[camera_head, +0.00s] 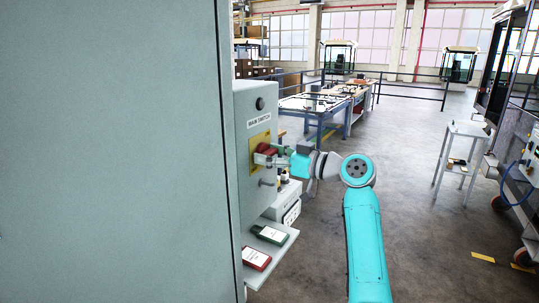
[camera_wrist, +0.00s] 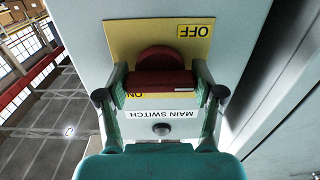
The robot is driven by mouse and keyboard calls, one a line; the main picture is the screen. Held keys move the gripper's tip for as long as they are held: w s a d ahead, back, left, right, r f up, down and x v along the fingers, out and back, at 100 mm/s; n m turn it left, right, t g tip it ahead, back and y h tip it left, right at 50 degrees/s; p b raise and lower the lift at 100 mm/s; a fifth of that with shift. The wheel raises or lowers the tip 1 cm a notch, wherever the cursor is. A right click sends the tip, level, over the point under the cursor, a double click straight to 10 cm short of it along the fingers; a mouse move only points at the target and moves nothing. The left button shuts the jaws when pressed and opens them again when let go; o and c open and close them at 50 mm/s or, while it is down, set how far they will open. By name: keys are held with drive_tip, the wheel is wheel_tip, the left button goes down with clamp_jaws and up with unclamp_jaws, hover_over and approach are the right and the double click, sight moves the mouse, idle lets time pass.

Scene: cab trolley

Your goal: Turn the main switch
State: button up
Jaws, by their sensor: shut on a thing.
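The main switch (camera_head: 265,149) is a red rotary handle on a yellow plate, on the side of a grey cabinet box. In the wrist view, the red handle (camera_wrist: 160,82) lies crosswise in the picture, between my fingers. The yellow plate (camera_wrist: 128,38) carries an OFF label at upper right and an ON label partly hidden under the handle. The picture is upside down, and the MAIN SWITCH label (camera_wrist: 160,114) reads inverted. My gripper (camera_wrist: 158,92) is shut on the handle, with one finger at each end. The inner faces of the fingertips are partly hidden.
A large grey cabinet panel (camera_head: 110,150) fills the left side. Below the switch, a shelf (camera_head: 283,228) holds a red device (camera_head: 256,258) and a green device (camera_head: 272,235). A small side table (camera_head: 461,130) stands at right. The floor between is open.

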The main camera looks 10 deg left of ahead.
drive_tip(key=o, duration=1.2)
drive_tip(key=shift+c, duration=0.2)
drive_tip(key=v, duration=1.2)
